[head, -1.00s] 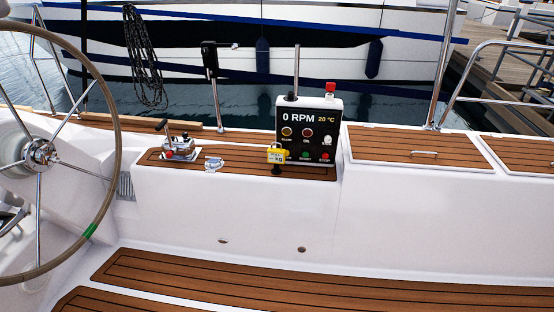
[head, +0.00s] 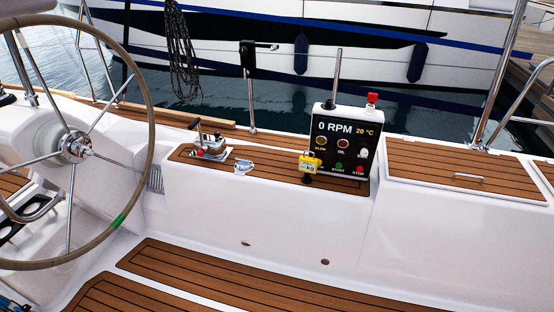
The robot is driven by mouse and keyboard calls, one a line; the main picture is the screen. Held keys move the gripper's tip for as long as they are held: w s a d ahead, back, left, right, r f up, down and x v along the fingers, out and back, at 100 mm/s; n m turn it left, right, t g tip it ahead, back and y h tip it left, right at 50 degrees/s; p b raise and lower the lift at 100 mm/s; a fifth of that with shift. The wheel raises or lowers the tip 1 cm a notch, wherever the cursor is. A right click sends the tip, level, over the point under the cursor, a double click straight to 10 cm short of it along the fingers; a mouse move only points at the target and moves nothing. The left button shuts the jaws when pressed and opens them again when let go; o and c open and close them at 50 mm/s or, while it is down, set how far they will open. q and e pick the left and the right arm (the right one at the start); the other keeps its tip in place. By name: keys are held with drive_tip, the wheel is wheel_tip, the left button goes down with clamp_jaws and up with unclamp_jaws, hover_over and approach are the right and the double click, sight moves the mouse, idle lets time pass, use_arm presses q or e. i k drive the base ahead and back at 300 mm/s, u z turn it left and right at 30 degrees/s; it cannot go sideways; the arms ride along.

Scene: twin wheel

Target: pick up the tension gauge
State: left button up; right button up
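The tension gauge (head: 311,163) is a small yellow box with a white label reading kg and a ring-like top. It stands on the wood-topped ledge (head: 265,175), in front of the lower left part of the black engine panel (head: 343,148). A dark piece shows below it at the ledge's front edge. Neither of my grippers shows in the head view.
The steering wheel (head: 150,120) fills the left side. A winch-like metal fitting with a red knob (head: 208,148) and a small clear-silver object (head: 243,167) sit left of the gauge. A black crank on a post (head: 248,60) rises behind. Wooden seat (head: 470,172) lies right.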

sight(307, 164)
drive_tip(key=u, duration=0.65)
drive_tip(key=i, duration=1.15)
drive_tip(key=z, duration=0.35)
drive_tip(key=i, duration=1)
drive_tip(key=z, duration=0.75)
